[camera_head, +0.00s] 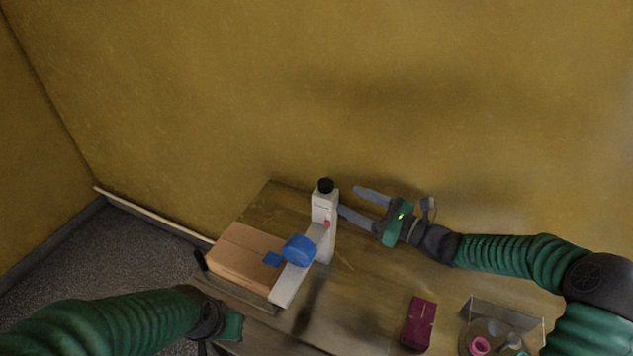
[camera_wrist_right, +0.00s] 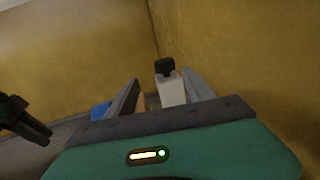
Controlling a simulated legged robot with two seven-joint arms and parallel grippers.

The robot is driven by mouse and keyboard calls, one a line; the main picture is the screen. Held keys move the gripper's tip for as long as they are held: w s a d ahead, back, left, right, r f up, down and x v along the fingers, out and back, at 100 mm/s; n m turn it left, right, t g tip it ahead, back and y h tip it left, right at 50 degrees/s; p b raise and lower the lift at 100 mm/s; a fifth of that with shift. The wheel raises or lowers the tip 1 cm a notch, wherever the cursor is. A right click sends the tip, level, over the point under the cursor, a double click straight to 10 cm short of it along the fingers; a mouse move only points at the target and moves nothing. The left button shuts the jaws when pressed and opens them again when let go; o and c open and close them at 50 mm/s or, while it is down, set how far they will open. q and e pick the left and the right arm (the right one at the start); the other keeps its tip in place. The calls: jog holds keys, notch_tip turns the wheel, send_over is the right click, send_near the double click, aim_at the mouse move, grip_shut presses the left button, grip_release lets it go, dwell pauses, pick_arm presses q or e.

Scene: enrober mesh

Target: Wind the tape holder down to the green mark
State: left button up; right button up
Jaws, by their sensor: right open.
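A white upright post (camera_head: 323,205) stands on the table with a black knob (camera_head: 326,185) on top; the knob also shows in the right wrist view (camera_wrist_right: 164,67). A blue tape roll (camera_head: 299,250) sits on the tape holder, an arm beside the post. A small red mark (camera_head: 327,224) shows on the post; I cannot make out a green mark. My right gripper (camera_head: 349,199) is open and empty just right of the post, fingers pointing at its upper part, apart from the knob. My left gripper (camera_head: 228,326) is low at the left, its fingers unclear.
A dark red box (camera_head: 419,323) and a clear tray (camera_head: 476,308) with small items are at the right front. The yellow wall rises behind the table.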

aim_at(325, 180)
jog(key=p+x, duration=0.1)
jog(key=x, duration=0.2)
jog(key=w+p+x, duration=0.1)
jog(key=x, duration=0.2)
jog(key=d+p+x, duration=0.1)
jog(key=x, duration=0.3)
jog(key=shift+w+a, duration=0.15)
jog(key=shift+w, duration=0.05)
jog(key=shift+s+x, duration=0.2)
jog(key=shift+x, duration=0.8)
jog(key=shift+a+f, duration=0.1)
jog(key=shift+a, duration=0.65)
jog(key=shift+d, duration=0.15)
jog(key=shift+c, duration=1.4)
jog(key=shift+d, duration=0.4)
jog(key=c, duration=0.5)
jog(key=shift+d, duration=0.1)
jog(key=shift+c, duration=1.2)
grip_shut()
pick_arm(q)
jog(key=r, duration=0.4)
jog(key=shift+d, duration=0.4)
jog(key=shift+d, duration=0.1)
